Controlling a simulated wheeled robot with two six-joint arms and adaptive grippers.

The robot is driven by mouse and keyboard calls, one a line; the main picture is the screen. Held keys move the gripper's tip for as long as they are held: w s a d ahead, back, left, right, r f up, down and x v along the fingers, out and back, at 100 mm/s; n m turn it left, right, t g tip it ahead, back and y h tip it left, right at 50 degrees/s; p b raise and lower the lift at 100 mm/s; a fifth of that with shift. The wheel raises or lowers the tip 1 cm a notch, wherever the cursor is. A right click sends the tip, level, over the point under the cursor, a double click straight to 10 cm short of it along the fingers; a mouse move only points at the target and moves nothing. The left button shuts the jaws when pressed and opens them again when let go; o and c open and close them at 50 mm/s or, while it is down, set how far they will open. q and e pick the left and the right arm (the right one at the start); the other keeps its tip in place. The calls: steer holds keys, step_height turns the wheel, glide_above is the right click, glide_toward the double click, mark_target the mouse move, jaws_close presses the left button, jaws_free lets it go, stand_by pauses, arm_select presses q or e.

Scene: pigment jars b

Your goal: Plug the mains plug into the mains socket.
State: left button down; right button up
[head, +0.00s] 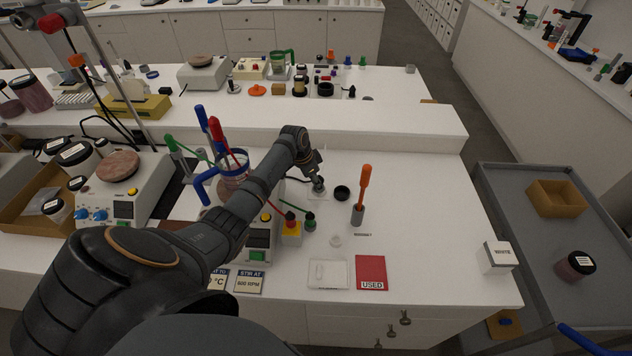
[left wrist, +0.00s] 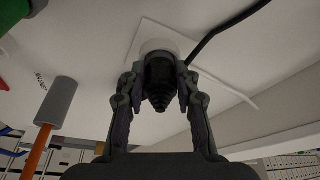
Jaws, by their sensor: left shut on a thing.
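My left gripper (head: 318,184) reaches down to the bench top and is shut on the black mains plug (left wrist: 160,80). In the left wrist view the plug sits between both fingers (left wrist: 160,92), its ribbed end toward the camera. The pale round mains socket (left wrist: 158,47) lies straight behind the plug, on a square white plate (left wrist: 205,72). The plug's front end lines up with the socket and looks close to or against it. I cannot tell how deep it sits. In the head view the gripper mostly hides plug and socket. My right gripper is not in view.
A hotplate with a beaker (head: 232,170) stands left, near my arm. A red mat (head: 371,272) lies in front. The bench's right side is mostly clear.

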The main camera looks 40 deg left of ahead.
arm_select(q)
steer(key=shift+f, duration=0.15)
steer(key=c, duration=1.4)
jaws_free()
steer(key=shift+s, duration=0.1)
steer(key=o, duration=0.5)
steer(key=shift+f, duration=0.1)
steer(key=v, duration=1.2)
